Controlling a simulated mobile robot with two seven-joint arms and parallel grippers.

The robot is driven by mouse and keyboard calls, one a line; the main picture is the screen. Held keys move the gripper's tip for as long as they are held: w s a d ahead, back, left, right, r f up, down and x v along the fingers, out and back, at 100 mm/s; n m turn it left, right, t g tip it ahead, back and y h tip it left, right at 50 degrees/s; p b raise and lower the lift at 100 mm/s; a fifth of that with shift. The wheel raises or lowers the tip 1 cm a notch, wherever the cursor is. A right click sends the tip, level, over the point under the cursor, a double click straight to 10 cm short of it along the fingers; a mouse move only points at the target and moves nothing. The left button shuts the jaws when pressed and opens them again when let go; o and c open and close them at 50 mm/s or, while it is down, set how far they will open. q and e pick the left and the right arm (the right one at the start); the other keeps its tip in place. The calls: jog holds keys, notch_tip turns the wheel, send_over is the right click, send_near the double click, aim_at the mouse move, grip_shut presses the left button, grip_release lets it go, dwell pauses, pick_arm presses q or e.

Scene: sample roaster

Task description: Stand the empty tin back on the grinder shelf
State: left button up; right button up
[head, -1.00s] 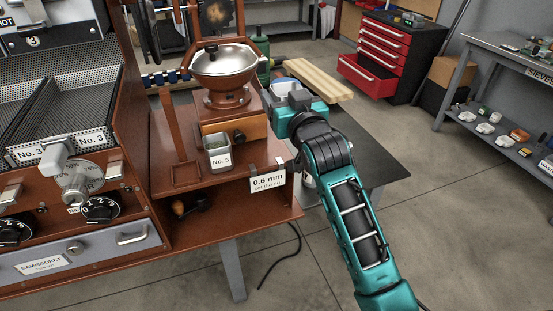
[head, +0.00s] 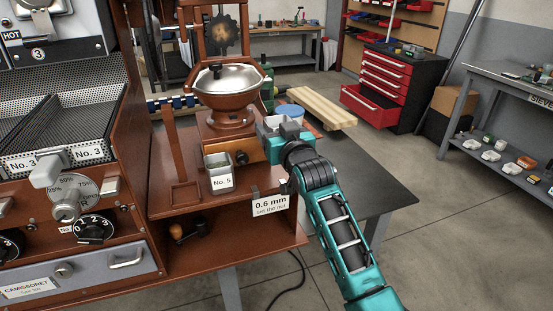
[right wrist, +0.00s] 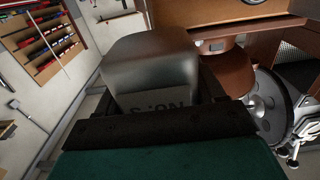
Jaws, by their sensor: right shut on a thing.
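My right gripper (head: 284,138) is shut on a grey metal tin (right wrist: 155,65), which fills the middle of the right wrist view. The tin's label shows upside down and partly hidden; it starts with "No." and the digit is unclear. In the head view the gripper is just right of the grinder (head: 228,95), above the right part of the wooden grinder shelf (head: 190,208), and the held tin is mostly hidden. Another tin (head: 219,172), labelled No. 5, stands upright and open-topped on the shelf in front of the grinder. My left gripper is out of view.
A "0.6 mm" card (head: 270,205) hangs on the shelf's front edge. An upright wooden post (head: 174,150) stands left of the No. 5 tin. The roaster (head: 70,210) is at the left. A dark tabletop (head: 375,190) lies behind my right arm.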

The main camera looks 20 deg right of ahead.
notch_tip(320, 180, down, 3)
jog(key=shift+f, duration=0.1)
jog(key=shift+f+b, duration=0.55)
jog(key=shift+f, duration=1.35)
jog(key=shift+f, duration=0.1)
jog(key=o, duration=1.1)
jog(key=shift+o, duration=0.2)
